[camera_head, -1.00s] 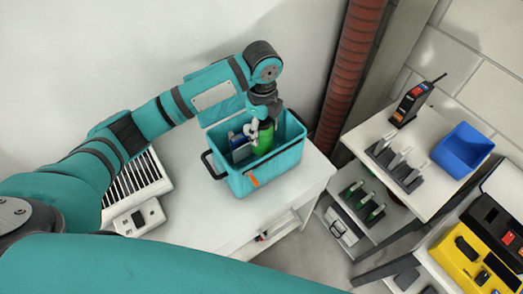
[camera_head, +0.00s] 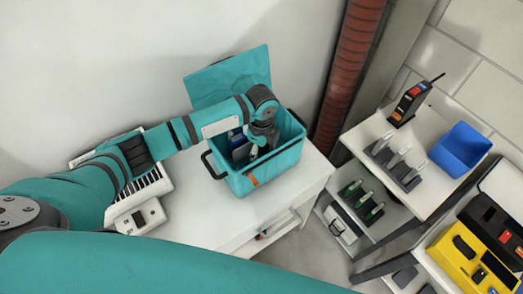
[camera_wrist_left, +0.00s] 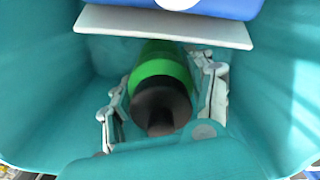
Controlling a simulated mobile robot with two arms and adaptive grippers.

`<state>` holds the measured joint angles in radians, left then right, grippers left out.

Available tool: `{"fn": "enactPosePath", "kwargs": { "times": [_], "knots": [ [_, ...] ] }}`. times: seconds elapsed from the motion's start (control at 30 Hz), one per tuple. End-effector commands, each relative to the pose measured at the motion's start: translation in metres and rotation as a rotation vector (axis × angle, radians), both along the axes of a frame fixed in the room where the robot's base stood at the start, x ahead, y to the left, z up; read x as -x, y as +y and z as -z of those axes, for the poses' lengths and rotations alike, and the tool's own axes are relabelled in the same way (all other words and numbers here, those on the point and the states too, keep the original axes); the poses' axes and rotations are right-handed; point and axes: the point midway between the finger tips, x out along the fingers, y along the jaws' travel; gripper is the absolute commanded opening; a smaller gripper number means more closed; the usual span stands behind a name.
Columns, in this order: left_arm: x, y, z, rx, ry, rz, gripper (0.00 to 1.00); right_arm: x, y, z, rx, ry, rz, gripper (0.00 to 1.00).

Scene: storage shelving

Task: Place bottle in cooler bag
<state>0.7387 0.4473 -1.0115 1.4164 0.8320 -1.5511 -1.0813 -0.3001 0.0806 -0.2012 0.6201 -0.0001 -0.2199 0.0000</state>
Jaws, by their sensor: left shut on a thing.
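The teal cooler bag (camera_head: 270,176) stands on the white table with its lid (camera_head: 232,76) raised at the back. My left gripper (camera_head: 256,152) reaches down inside the bag. In the left wrist view, my left gripper (camera_wrist_left: 165,100) is shut on the green bottle (camera_wrist_left: 163,70) with a black cap, with a finger on each side of it. The bag's teal walls (camera_wrist_left: 50,90) surround the bottle there. In the head view the bottle is hidden by my arm and the bag. Whether it touches the bag's floor cannot be told. My right gripper is not in view.
A blue and white item (camera_head: 238,143) is in the bag beside my gripper; its blue part (camera_wrist_left: 200,8) shows in the wrist view. A white keyboard-like device (camera_head: 140,200) lies left. Shelves with a blue bin (camera_head: 461,149) stand right. A red pipe (camera_head: 347,70) rises behind.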

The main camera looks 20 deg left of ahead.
Motion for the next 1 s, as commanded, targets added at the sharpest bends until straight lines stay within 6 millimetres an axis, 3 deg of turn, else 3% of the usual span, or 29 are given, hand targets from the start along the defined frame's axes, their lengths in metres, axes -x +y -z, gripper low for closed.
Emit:
{"fn": "enactPosePath", "kwargs": {
  "times": [0.1,0.13,0.3,0.67,0.77,1.0],
  "knots": [
    [0.0,0.0,0.002,0.0,-0.001,0.0,0.06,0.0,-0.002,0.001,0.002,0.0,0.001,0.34],
    [0.0,0.0,0.003,0.0,0.0,0.0,0.56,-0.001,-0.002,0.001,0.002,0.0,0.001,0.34],
    [0.0,0.0,0.003,0.0,0.0,0.0,0.78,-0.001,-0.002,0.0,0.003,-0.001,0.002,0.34],
    [-0.001,0.0,-0.003,0.0,-0.001,0.0,0.79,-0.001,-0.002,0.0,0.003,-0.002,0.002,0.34],
    [-0.001,-0.001,-0.015,0.002,-0.003,0.001,0.79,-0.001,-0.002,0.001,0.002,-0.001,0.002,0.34],
    [-0.001,0.0,-0.066,0.001,-0.004,0.001,0.79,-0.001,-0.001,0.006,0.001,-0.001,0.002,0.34]
  ]
}}
